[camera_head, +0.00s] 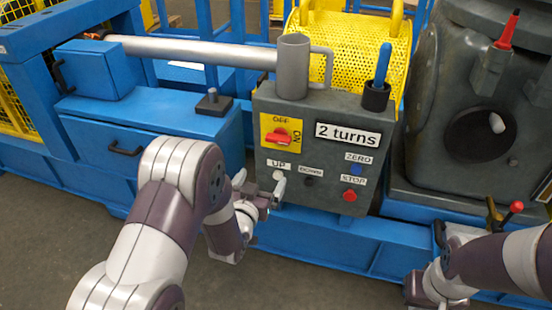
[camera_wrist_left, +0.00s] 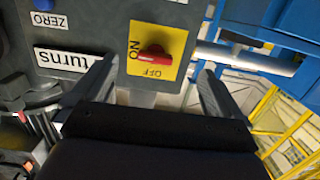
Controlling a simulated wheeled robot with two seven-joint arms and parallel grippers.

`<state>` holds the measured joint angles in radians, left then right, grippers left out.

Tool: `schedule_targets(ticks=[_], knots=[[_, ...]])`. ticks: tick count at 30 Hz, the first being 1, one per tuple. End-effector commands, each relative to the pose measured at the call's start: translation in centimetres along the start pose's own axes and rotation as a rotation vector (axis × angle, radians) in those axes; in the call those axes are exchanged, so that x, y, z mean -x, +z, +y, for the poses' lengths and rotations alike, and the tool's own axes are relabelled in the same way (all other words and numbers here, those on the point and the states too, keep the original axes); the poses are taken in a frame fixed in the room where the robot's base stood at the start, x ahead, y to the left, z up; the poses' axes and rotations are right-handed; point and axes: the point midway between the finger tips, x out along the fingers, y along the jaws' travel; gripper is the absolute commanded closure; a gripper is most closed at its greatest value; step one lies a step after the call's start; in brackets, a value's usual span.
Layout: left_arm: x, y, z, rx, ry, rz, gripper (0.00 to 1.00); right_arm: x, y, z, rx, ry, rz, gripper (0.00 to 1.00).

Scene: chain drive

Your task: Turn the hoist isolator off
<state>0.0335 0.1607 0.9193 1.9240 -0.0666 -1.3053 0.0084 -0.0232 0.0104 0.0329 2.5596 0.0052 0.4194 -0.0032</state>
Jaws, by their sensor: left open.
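The hoist isolator (camera_head: 279,137) is a red handle on a yellow plate (camera_head: 267,122) on the grey control box (camera_head: 345,113). OFF is printed above the handle and ON at its right; the handle lies roughly sideways, toward ON. My left gripper (camera_head: 260,186) is open and empty, below the isolator near the UP button. In the left wrist view the red handle (camera_wrist_left: 155,58) appears between and beyond the spread fingers (camera_wrist_left: 152,83), not touched. My right arm is at lower right; its fingers are not clear.
The box also carries a "2 turns" label (camera_head: 348,133), a blue ZERO button (camera_head: 356,169), a red STOP button (camera_head: 349,195) and a blue-handled tool (camera_head: 382,66). A grey tube (camera_head: 292,67) stands at its top left. A red-knobbed lever (camera_head: 516,207) is near my right arm.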

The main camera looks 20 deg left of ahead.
Motion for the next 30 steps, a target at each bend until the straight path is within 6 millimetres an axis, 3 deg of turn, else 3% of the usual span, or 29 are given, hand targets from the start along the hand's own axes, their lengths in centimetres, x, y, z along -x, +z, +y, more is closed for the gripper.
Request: schedule_targets(ticks=[1, 5, 15, 19, 24, 30], knots=[[-0.1, -1.6, 0.0, 0.0, 0.002, 0.065, 0.0, 0.2, 0.0, 0.0, 0.0, 0.0, 0.0, 1.0], [-0.7, -3.0, 0.1, 0.0, 0.004, 0.133, 0.0, 0.0, 0.0, 0.0, 0.0, 0.0, 0.0, 1.0], [-8.7, -3.8, 0.1, 0.0, 0.003, 0.131, 0.0, -1.6, 0.2, 0.0, 0.0, 0.0, -0.001, 1.0], [-11.1, -4.2, 0.1, 0.0, 0.003, 0.131, 0.0, -1.9, 0.3, 0.0, 0.0, 0.0, -0.001, 1.0], [-12.4, -4.5, 0.1, 0.001, 0.003, 0.129, 0.0, -2.1, 0.3, 0.0, 0.0, 0.0, -0.001, 1.0], [-12.5, -4.5, 0.1, 0.001, 0.003, 0.128, 0.0, -2.0, 0.3, 0.0, 0.0, 0.0, -0.001, 1.0]])
